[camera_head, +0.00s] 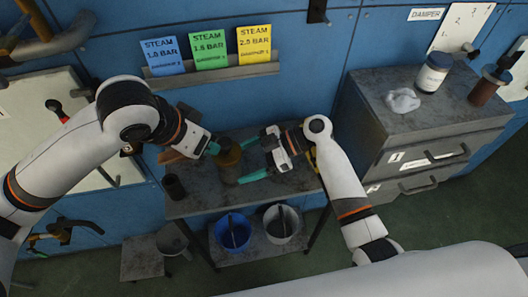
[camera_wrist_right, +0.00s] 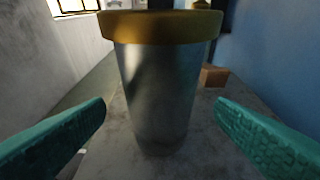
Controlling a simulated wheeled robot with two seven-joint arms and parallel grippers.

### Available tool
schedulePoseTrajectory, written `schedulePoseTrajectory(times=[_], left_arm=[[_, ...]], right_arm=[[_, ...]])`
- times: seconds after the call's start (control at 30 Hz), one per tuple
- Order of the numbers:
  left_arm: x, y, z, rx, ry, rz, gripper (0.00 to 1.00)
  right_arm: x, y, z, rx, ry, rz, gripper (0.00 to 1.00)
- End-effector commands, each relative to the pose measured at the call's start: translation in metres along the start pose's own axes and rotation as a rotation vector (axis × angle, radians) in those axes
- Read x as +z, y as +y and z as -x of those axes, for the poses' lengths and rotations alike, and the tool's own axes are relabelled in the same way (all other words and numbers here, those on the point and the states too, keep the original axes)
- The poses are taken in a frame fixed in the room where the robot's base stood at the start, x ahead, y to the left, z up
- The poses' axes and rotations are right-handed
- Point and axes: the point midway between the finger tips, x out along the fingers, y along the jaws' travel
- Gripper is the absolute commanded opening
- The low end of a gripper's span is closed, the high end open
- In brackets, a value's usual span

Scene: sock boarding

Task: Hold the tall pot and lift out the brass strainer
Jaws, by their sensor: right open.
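The tall pot (camera_head: 228,172) stands upright on a small grey table. In the right wrist view the tall pot (camera_wrist_right: 157,95) is a grey metal cylinder between my fingers. A wide brass-coloured rim (camera_wrist_right: 160,26) sits at its top; it looks like the brass strainer (camera_head: 228,150), whose inside is hidden there. My right gripper (camera_head: 252,160) is open, with teal fingers at either side of the pot and a visible gap to it in the wrist view. My left gripper (camera_head: 213,148) is at the pot's upper left; whether its fingers are open or touch anything is unclear.
A dark cup (camera_head: 174,187) stands at the left of the table (camera_head: 196,205). A blue bucket (camera_head: 233,232) and a grey bucket (camera_head: 282,223) sit on the lower shelf. A drawer cabinet (camera_head: 420,130) stands at right. A brown block (camera_wrist_right: 213,75) lies behind the pot.

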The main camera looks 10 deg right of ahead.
Motion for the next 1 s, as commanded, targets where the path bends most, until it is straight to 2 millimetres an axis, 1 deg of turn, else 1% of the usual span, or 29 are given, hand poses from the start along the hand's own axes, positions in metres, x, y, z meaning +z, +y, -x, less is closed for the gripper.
schedulePoseTrajectory(times=[0.03,0.1,0.3,0.47,0.67,0.7,0.77,1.0], left_arm=[[0.0,0.0,0.0,0.0,0.0,0.0,0.36],[0.0,0.0,0.0,0.0,0.0,0.0,0.36],[0.0,0.0,0.0,0.0,0.0,0.0,0.36],[0.0,0.0,0.0,0.0,0.0,0.0,0.36],[0.0,0.0,0.0,0.0,0.0,0.0,0.36],[0.0,0.0,0.0,0.0,0.0,0.0,0.36],[0.0,0.0,0.0,0.0,0.0,0.0,0.36],[0.0,0.0,0.0,0.0,0.0,0.0,0.36]], right_arm=[[0.001,0.0,-0.011,0.002,-0.004,-0.001,0.78],[0.001,0.0,-0.021,0.0,-0.003,-0.002,0.78],[0.0,0.0,-0.043,0.0,-0.002,0.0,0.78],[0.0,0.0,-0.048,-0.002,0.001,0.001,0.78],[0.0,0.0,-0.049,-0.002,0.001,0.001,0.78],[0.0,0.0,-0.049,-0.002,0.001,0.001,0.77],[0.0,0.0,-0.049,-0.001,0.001,0.001,0.67],[0.0,0.0,-0.048,-0.002,0.001,0.001,0.27]])
